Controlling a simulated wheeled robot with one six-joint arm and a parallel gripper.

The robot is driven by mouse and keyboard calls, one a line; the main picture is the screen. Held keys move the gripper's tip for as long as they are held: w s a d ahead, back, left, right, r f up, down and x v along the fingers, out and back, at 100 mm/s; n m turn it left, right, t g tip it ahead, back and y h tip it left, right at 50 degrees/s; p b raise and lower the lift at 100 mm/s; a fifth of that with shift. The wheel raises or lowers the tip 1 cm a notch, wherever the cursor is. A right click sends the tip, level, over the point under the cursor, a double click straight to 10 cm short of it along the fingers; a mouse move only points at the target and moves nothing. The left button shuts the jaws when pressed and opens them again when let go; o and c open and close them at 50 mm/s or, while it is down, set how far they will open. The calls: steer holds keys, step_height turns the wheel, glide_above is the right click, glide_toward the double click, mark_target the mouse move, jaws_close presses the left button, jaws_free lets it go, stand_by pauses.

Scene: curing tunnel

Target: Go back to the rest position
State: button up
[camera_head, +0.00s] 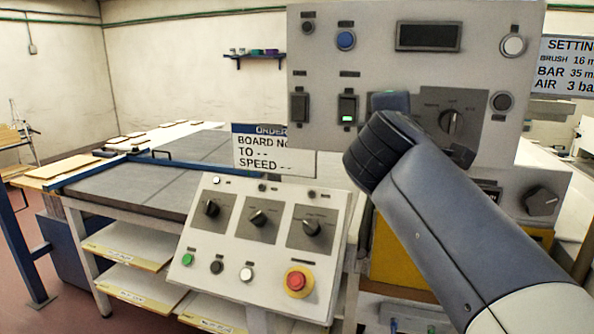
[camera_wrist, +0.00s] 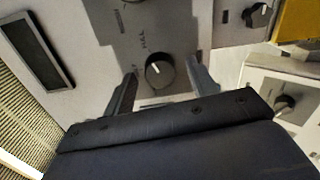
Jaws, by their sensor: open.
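My gripper (camera_wrist: 161,68) is open, with one finger on each side of a black round knob (camera_wrist: 160,70) on a grey panel in the wrist view. I cannot tell whether the fingers touch the knob. In the head view my arm comes in from the lower right and reaches the upright control panel (camera_head: 393,77). The black knob (camera_head: 451,122) shows just beyond my wrist there. My wrist hides part of the panel around it, and most of the fingers are hidden in this view.
A sloped console (camera_head: 257,250) with three knobs and a red stop button (camera_head: 296,281) stands below left of my arm. An order sign (camera_head: 272,150) is behind it. A grey conveyor table (camera_head: 150,185) with boards is at the left.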

stand_by(0.4)
steer(key=f+b+v, duration=0.1)
steer(key=b+v, duration=0.1)
steer(key=v, duration=0.9)
steer(key=w+d+n+p, duration=0.3)
steer(key=w+n+p, duration=0.7)
steer(key=n+p, duration=0.2)
steer(key=shift+w+d+n+h, duration=0.2)
steer(key=shift+w+n+h, duration=0.15)
steer(key=shift+n, duration=0.45)
steer(key=shift+s+h, duration=0.1)
steer(key=shift+h, duration=0.15)
